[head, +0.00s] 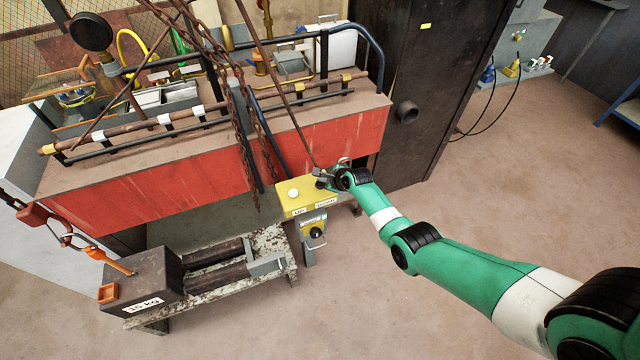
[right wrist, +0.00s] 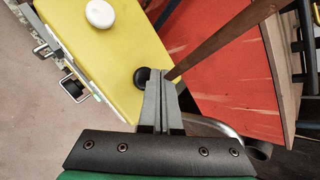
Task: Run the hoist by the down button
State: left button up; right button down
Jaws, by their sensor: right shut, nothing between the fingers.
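A yellow control box (head: 300,204) stands in front of the red-sided bench. It has a white button (head: 293,193) over an "UP" label and a black button (right wrist: 141,77) on the side labelled "DOWN". My right gripper (head: 323,178) is shut and empty over the black-button end of the box. In the right wrist view its fingertips (right wrist: 158,78) are right beside the black button and partly cover it; I cannot tell whether they touch it. A hoist hook assembly (head: 68,235) hangs at the left of the head view. My left gripper is not in view.
The red bench (head: 230,165) carries a rack of rods, with chains (head: 228,85) hanging in front. A slanted rusty rod (right wrist: 225,40) passes close to my right gripper. A low stand (head: 280,240) holds a dark labelled block (head: 145,280). Floor at right is clear.

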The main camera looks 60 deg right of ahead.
aim_at(323, 185)
jog(key=shift+f, duration=0.1)
jog(key=shift+f+b, duration=0.3)
jog(key=shift+b, duration=0.05)
jog(key=shift+f+b, duration=0.5)
jog(key=shift+f, duration=0.05)
dwell(0.7)
jog(key=shift+r, duration=0.1)
jog(key=shift+r+p, duration=0.85)
jog(key=shift+p, duration=0.1)
notch_tip(323, 185, up, 5)
jog(key=p, duration=0.5)
